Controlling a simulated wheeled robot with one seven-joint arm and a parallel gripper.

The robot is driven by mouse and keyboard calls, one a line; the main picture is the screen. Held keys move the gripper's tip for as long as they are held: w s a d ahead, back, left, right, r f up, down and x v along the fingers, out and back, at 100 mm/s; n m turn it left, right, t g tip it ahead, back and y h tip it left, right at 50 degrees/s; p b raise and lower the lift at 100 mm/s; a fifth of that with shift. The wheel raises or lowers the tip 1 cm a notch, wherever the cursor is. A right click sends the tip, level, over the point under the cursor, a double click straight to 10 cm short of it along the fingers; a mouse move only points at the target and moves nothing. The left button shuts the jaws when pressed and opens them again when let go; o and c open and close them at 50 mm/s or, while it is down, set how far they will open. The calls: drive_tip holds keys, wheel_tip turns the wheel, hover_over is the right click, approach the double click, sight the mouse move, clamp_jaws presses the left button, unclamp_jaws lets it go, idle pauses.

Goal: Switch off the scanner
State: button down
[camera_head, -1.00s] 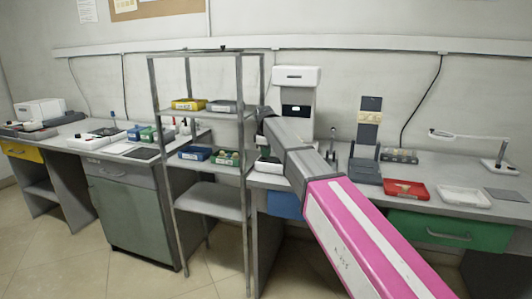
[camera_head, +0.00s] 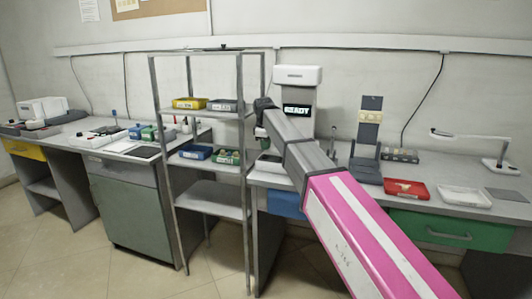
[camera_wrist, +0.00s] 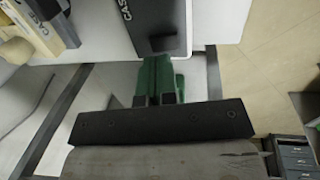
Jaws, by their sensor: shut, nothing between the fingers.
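The scanner (camera_head: 298,76) is a tall device with a white head and a dark panel, standing on the bench against the wall. Its display (camera_head: 297,110) reads "READY", partly covered by my arm in the head view. In the wrist view, my gripper (camera_wrist: 160,82) has dark green fingers, shut and empty. The fingertips are close to a black panel (camera_wrist: 153,25) with partly cut-off white lettering, on a white surface. I cannot tell whether they touch it. The gripper is not clear in the head view, and I see no switch.
A metal rack (camera_head: 246,180) with small bins stands just left of my arm. A red tray (camera_head: 405,189), a white tray (camera_head: 463,197) and a lamp (camera_head: 470,137) are on the bench to the right. Floor shows in front of the rack.

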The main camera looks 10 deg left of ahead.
sight(266, 156)
wheel_tip(266, 156, up, 10)
drive_tip(key=shift+s+r, duration=0.25)
drive_tip(key=shift+s, duration=0.05)
drive_tip(key=shift+a, duration=0.1)
drive_tip(key=shift+s, duration=0.25)
idle(0.6)
drive_tip(key=f, duration=0.4)
drive_tip(key=w+f, duration=0.1)
drive_tip(key=f, duration=0.4)
drive_tip(key=w+f, duration=0.1)
drive_tip(key=f, duration=0.3)
drive_tip(key=shift+w+f, duration=0.1)
drive_tip(key=shift+f, duration=0.3)
